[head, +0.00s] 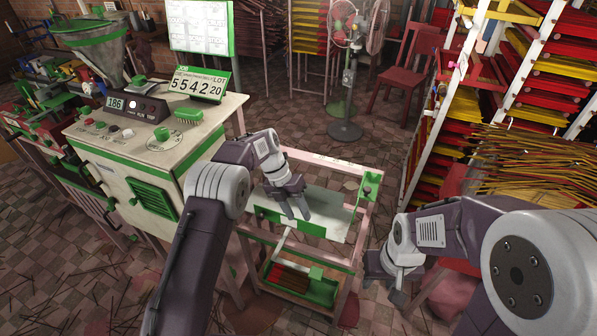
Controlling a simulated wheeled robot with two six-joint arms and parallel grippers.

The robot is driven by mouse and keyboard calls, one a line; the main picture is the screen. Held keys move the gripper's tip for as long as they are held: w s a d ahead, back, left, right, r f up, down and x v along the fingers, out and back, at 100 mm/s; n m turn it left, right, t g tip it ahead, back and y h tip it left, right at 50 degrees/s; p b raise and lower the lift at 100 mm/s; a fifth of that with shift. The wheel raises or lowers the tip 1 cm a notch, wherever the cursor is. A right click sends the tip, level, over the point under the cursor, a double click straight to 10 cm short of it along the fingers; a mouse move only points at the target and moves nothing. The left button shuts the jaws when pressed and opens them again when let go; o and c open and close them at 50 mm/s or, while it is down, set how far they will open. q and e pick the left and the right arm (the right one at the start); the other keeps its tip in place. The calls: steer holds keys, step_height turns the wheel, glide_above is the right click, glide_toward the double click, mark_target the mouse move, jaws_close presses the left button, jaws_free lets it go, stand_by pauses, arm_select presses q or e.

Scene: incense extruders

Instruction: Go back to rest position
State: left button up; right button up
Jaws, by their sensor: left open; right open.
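My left gripper (298,213) hangs over the pale top plate of a small wooden cart (327,199) in the middle of the head view. Its fingers point down and are apart, with nothing seen between them. I cannot tell whether the fingertips touch the plate. My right gripper (398,294) is to the right of the cart, low and pointing down, partly hidden by its own arm. It is open, and nothing shows in it.
A cream and green extruder machine (150,150) with a hopper stands at the left. A rack (465,90) of coloured incense trays is at the right. A pedestal fan (346,100) and a red chair (405,65) stand behind. Loose sticks lie on the tiled floor.

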arm_select(q)
step_height(320, 180, up, 9)
steer(key=w+a+t+p, duration=0.1)
steer(key=w+a+p, duration=0.1)
steer(key=p, duration=0.1)
steer(key=s+a+r+m+t+y+p, duration=0.1)
steer(key=s+a+r+m+p, duration=0.15)
steer(key=s+a+r, duration=0.4)
steer(key=s+a+f+m+y+p, duration=0.1)
steer(key=s+a+f+m, duration=0.1)
steer(key=s+m, duration=0.7)
steer(key=s+a+f+m+t+y+p, duration=0.1)
steer(key=s+a+f+m, duration=0.2)
steer(key=s+m, duration=0.6)
steer(key=a+m, duration=0.2)
steer(key=m, duration=0.9)
steer(key=shift+y, duration=0.4)
steer(key=shift+m, duration=0.25)
